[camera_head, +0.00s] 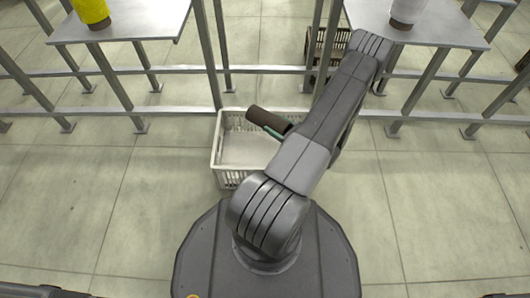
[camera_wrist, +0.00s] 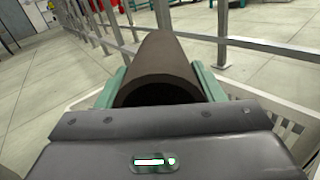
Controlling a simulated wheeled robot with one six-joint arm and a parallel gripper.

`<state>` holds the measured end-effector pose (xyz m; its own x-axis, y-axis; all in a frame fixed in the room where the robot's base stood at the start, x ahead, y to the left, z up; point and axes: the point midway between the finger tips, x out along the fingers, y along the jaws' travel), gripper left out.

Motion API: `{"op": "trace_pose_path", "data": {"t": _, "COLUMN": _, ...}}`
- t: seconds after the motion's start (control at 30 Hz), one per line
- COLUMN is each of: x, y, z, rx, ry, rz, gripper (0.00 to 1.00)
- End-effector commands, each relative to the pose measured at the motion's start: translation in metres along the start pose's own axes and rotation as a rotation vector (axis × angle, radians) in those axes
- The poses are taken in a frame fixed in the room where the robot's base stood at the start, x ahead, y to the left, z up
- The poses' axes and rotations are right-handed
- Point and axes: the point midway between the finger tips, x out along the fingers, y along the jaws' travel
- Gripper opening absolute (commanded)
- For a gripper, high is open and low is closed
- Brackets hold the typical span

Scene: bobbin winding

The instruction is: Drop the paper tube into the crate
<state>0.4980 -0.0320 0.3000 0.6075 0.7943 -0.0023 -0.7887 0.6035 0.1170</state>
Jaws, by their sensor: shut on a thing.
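The paper tube (camera_head: 268,120) is a dark brown hollow cylinder. In the head view it shows above the back part of the white crate (camera_head: 217,160). In the wrist view the tube (camera_wrist: 165,60) points away from me, with its open near end between two green fingers. My gripper (camera_wrist: 163,82) is shut on it, one finger on each side. In the head view only a bit of green finger shows; my arm hides the rest of the gripper and the crate's right part. The visible crate floor looks empty. The crate's rim also shows in the wrist view (camera_wrist: 262,93).
Grey metal rails and posts (camera_head: 170,70) run behind the crate. A table with a yellow bobbin (camera_head: 92,12) stands at the back left, another with a white bobbin (camera_head: 407,12) at the back right. A dark crate (camera_head: 318,50) sits behind the rails. The floor to the left is clear.

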Motion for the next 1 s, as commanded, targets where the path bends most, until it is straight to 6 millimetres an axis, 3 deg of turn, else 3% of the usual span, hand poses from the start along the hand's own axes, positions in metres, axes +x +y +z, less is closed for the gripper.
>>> {"op": "trace_pose_path", "data": {"t": 0.2, "x": 0.000, "y": -0.003, "z": -0.028, "rx": 0.000, "ry": 0.000, "rz": 0.000, "gripper": 0.38}}
{"op": "trace_pose_path", "data": {"t": 0.57, "x": 0.000, "y": -0.004, "z": -0.033, "rx": 0.000, "ry": 0.000, "rz": 0.000, "gripper": 0.38}}
{"op": "trace_pose_path", "data": {"t": 0.6, "x": 0.000, "y": -0.004, "z": -0.033, "rx": 0.000, "ry": 0.000, "rz": 0.000, "gripper": 0.67}}
{"op": "trace_pose_path", "data": {"t": 0.7, "x": 0.000, "y": -0.004, "z": -0.033, "rx": 0.000, "ry": 0.000, "rz": 0.000, "gripper": 0.87}}
{"op": "trace_pose_path", "data": {"t": 1.0, "x": -0.001, "y": -0.004, "z": -0.033, "rx": 0.000, "ry": 0.000, "rz": -0.001, "gripper": 0.87}}
